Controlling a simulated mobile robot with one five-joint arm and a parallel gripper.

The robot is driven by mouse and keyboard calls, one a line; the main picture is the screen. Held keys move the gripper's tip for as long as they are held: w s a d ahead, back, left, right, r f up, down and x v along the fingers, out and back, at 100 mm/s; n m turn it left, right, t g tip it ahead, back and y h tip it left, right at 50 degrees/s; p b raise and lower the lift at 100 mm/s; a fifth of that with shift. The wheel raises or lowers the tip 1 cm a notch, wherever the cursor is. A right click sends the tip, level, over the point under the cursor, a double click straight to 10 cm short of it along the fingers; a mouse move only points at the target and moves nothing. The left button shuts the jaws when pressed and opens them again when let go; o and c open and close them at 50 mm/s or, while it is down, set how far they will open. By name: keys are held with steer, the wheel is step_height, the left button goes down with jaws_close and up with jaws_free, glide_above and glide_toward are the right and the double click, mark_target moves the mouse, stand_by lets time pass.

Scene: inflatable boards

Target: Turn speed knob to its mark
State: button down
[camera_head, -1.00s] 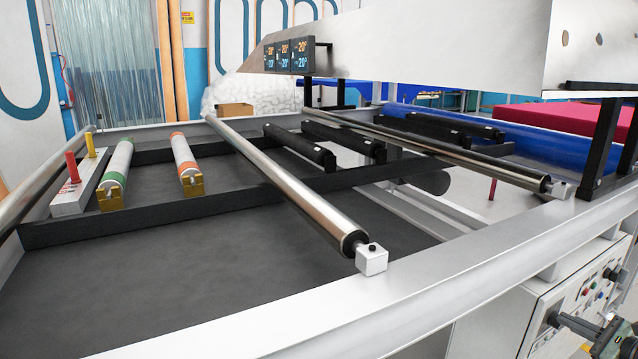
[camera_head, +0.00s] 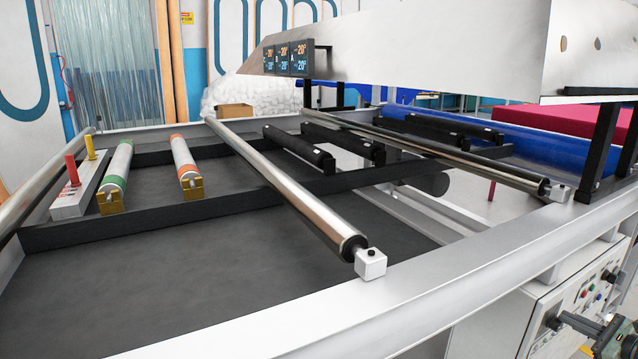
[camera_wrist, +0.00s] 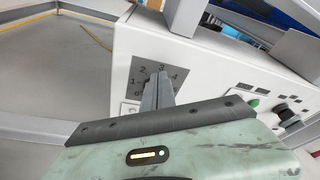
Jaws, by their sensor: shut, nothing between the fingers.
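The speed knob's dark dial plate (camera_wrist: 150,76), printed with numbers, is on the white control box in the wrist view. My gripper (camera_wrist: 159,76) is shut, its fingers together and pointing at the middle of this plate. The fingers cover the knob, so its pointer and mark are hidden, and I cannot tell whether they touch it. In the head view my gripper (camera_head: 563,318) is at the lower right, its tips at the face of the control box (camera_head: 533,318).
Another black knob (camera_wrist: 287,113) and a green button (camera_wrist: 254,103) are on the panel right of the dial. A pale metal frame rail (camera_head: 440,275) runs above the box. A steel roller (camera_head: 290,190) lies across the machine.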

steer(key=s+d, duration=0.2)
steer(key=s, duration=0.3)
steer(key=shift+s+d+r, duration=0.2)
steer(key=shift+d, duration=0.15)
